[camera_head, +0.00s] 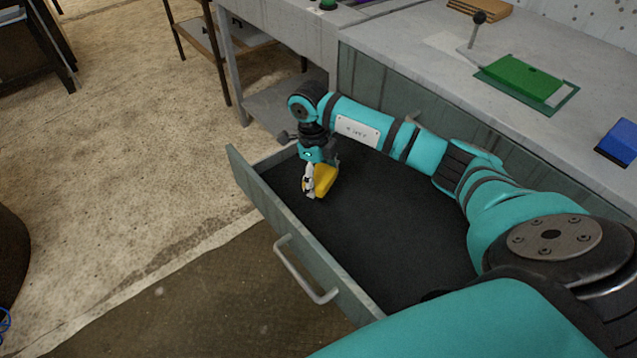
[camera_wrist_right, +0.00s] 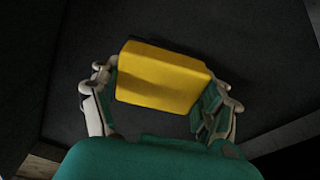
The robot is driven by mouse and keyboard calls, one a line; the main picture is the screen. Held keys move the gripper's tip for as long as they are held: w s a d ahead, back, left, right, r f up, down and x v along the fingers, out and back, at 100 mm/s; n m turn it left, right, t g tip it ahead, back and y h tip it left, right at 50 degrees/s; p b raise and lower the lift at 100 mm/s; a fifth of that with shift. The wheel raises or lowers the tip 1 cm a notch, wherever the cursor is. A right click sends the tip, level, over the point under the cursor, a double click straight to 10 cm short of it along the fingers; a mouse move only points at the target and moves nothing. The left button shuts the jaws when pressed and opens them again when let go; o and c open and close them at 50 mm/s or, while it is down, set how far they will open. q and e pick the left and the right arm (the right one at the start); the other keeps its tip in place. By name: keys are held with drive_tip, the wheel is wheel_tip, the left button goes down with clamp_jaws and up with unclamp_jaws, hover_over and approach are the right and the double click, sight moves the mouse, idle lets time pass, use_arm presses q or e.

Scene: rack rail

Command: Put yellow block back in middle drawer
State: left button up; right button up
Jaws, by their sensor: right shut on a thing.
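The yellow block (camera_head: 325,178) is between the fingers of my right gripper (camera_head: 312,186), inside the open drawer (camera_head: 290,236). The right wrist view shows the yellow block (camera_wrist_right: 160,78) between both fingers of the right gripper (camera_wrist_right: 160,100), with the dark drawer floor behind it. The gripper is shut on the block. I cannot tell whether the block touches the drawer floor. The drawer is pulled out from the workbench, and its dark floor is otherwise bare where visible. My right arm hides part of the drawer's back. My left gripper is not in view.
The workbench top (camera_head: 420,60) carries a green board (camera_head: 525,80), a blue block (camera_head: 618,142) and a lever with a dark knob (camera_head: 478,28). The drawer handle (camera_head: 303,272) sticks out in front. Bare floor (camera_head: 130,140) lies to the left.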

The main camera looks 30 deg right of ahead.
sight(318, 183)
drive_tip(key=shift+w+d, duration=0.1)
drive_tip(key=shift+w, duration=0.55)
wheel_tip(318, 183, down, 3)
drive_tip(key=shift+b, duration=0.3)
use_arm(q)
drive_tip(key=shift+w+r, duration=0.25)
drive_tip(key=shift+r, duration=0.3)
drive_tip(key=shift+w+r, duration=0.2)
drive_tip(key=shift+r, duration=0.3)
use_arm(e)
drive_tip(key=shift+f, duration=0.3)
drive_tip(key=o, duration=1.1)
drive_tip(key=shift+f, duration=0.1)
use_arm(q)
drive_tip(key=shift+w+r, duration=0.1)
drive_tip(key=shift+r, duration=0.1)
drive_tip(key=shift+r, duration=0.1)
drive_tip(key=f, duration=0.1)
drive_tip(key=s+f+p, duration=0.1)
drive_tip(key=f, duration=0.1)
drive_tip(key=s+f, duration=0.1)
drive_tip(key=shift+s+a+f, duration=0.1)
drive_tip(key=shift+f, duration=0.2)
use_arm(e)
drive_tip(key=r, duration=0.8)
drive_tip(key=w+r, duration=0.1)
drive_tip(key=r, duration=0.3)
drive_tip(key=shift+w+a+r, duration=0.1)
drive_tip(key=shift+a, duration=0.2)
